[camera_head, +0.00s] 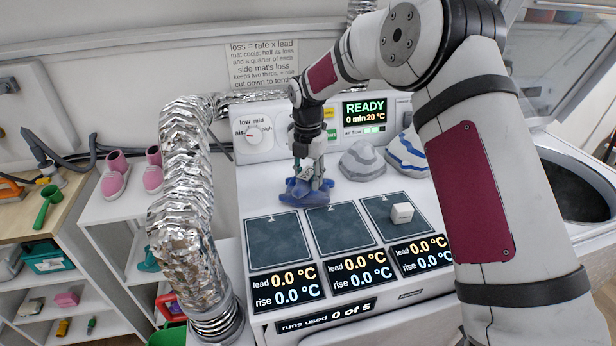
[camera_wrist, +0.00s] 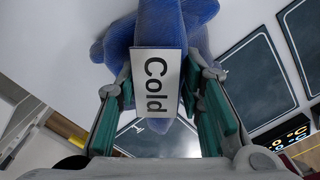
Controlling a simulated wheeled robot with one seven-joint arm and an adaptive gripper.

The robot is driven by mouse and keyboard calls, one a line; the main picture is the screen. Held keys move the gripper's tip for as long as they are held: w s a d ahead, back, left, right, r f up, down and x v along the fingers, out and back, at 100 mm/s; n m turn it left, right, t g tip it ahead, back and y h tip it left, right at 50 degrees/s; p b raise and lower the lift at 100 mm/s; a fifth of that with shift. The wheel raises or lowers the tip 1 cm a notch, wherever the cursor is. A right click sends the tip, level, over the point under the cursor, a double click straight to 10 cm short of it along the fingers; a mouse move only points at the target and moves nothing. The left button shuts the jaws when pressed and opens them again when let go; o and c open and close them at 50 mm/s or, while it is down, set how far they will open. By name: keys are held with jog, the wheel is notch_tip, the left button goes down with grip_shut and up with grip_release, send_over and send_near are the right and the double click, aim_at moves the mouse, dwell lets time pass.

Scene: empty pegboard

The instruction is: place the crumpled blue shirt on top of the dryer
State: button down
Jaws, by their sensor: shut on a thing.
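The crumpled blue shirt (camera_head: 304,192) is on the white dryer top (camera_head: 345,195), behind the dark mats. It fills the top of the wrist view (camera_wrist: 165,25), with a white tag reading "Cold" (camera_wrist: 157,84) on it. My gripper (camera_head: 308,172) points down over the shirt. In the wrist view its green-padded fingers (camera_wrist: 160,110) stand on both sides of the shirt and tag, and it is shut on the shirt. Whether the shirt's underside rests on the surface or hangs just above it, I cannot tell.
Three dark mats (camera_head: 277,241) lie in front, the right one with a white block (camera_head: 402,213). A grey crumpled cloth (camera_head: 362,161) and a blue-white striped cloth (camera_head: 408,153) lie to the right. A silver duct (camera_head: 183,200) rises at left. The control panel (camera_head: 340,125) stands behind.

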aim_at(308, 175)
jog(key=c, duration=1.1)
grip_release()
notch_tip(308, 175, up, 12)
jog(key=b, duration=0.2)
jog(key=s+d+r+m+t, duration=0.1)
jog(key=s+d+r+m, duration=0.4)
jog(key=s+r+m, duration=0.3)
jog(key=s+d+r+m+t, duration=0.15)
jog(key=s+d+m, duration=0.35)
jog(key=s, duration=0.5)
jog(key=s+d+r+m+t, duration=0.15)
jog(key=s+d+m, duration=0.25)
jog(key=s+m, duration=0.45)
jog(key=s+d+f+m, duration=0.2)
jog(key=s+f+m, duration=0.2)
jog(key=s+m, duration=0.4)
jog(key=s, duration=0.3)
jog(key=shift+s+f, duration=0.15)
jog(key=shift+s, duration=0.05)
